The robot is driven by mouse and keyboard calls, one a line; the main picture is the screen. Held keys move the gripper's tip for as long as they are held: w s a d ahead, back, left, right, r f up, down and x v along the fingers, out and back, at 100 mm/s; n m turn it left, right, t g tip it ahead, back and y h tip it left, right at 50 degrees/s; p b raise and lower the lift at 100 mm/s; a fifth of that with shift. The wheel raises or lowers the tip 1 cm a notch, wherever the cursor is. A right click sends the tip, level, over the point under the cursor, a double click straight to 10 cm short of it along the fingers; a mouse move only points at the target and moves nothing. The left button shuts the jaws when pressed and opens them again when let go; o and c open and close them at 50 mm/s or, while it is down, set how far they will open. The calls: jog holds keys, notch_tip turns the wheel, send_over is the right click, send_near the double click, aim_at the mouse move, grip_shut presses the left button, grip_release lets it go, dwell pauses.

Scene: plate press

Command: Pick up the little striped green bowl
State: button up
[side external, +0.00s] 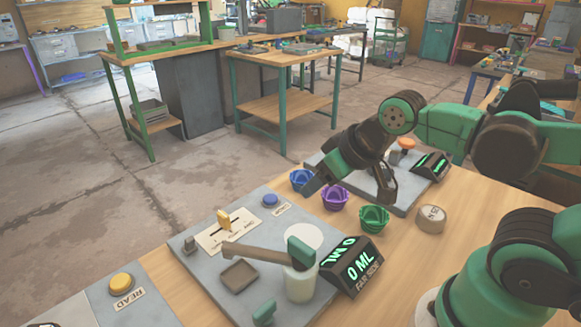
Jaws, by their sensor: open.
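The little green bowl (374,219), with vertical stripes on its side, stands upright on the wooden table, at the right end of a row of three bowls. My gripper (349,190) is open, pointing down, with its fingers spread over the row. One finger shows close to the blue bowl and the other just above the green bowl in the picture. No bowl is clearly between the fingers, and their exact height above the table cannot be told.
A purple bowl (335,198) and a blue bowl (301,180) stand left of the green one. A round tan piece (431,219) sits to its right. A black display reading 0 ML (354,266) and a grey panel (205,277) with a lever lie in front. Another panel (405,207) is behind.

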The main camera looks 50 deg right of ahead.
jog(key=shift+c, duration=0.2)
jog(key=c, duration=0.4)
jog(key=m+g+y, duration=0.2)
jog(key=m+g, duration=0.6)
jog(key=m, duration=2.2)
send_over(376, 207)
jog(key=w, duration=0.1)
jog(key=f, duration=0.5)
jog(key=d+f, duration=0.1)
jog(key=f, duration=0.1)
jog(key=shift+f, duration=0.15)
jog(key=shift+s+d+f+m+y, duration=0.15)
jog(key=shift+f+m, duration=0.1)
jog(key=shift+m, duration=0.15)
jog(key=shift+s+f+m+y, duration=0.1)
jog(key=shift+f+m+y, duration=0.1)
jog(key=shift+m, duration=0.2)
jog(key=shift+x, duration=2.65)
